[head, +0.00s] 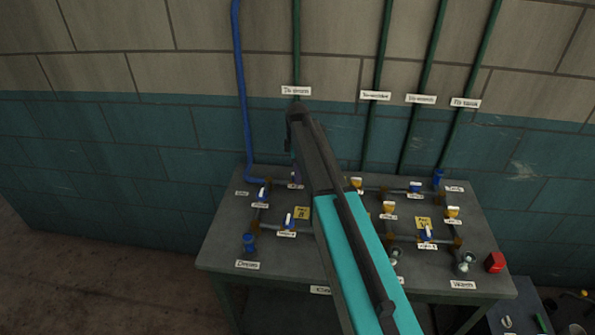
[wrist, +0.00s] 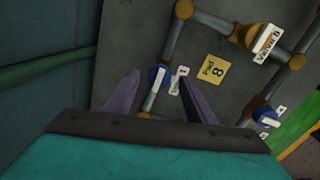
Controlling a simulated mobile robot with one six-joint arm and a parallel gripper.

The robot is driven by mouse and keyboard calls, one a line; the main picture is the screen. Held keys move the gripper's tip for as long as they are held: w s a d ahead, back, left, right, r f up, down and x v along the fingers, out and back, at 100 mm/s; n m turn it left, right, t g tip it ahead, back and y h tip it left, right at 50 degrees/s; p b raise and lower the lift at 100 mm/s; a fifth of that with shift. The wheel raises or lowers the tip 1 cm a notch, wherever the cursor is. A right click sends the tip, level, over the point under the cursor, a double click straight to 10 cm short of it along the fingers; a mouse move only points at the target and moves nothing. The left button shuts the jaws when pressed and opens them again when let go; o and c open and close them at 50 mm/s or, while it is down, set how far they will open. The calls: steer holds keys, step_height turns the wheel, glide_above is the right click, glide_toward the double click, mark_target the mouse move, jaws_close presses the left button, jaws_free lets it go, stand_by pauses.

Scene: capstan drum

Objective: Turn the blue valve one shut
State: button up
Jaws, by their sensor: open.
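My gripper (wrist: 158,72) is open in the wrist view, its two purple fingers pointing at the panel. A blue valve (wrist: 155,80) with a pale handle shows between the fingers, on a grey pipe. Its label (wrist: 178,80) is partly hidden by the right finger; a "1" seems to show on it. I cannot tell whether the fingers touch the handle. In the head view my gripper (head: 296,168) is mostly hidden by my arm. Blue valves stand left of it (head: 263,194) and below it (head: 289,220); their labels are too small to read.
The grey bench (head: 222,250) carries several blue and yellow valves, pipes and labels. A blue pipe (head: 241,100) and green pipes rise along the wall.

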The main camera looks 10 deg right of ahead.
steer(key=shift+f, duration=0.5)
steer(key=c, duration=1)
steer(key=shift+d, duration=0.2)
steer(key=shift+c, duration=0.2)
steer(key=shift+a, duration=0.1)
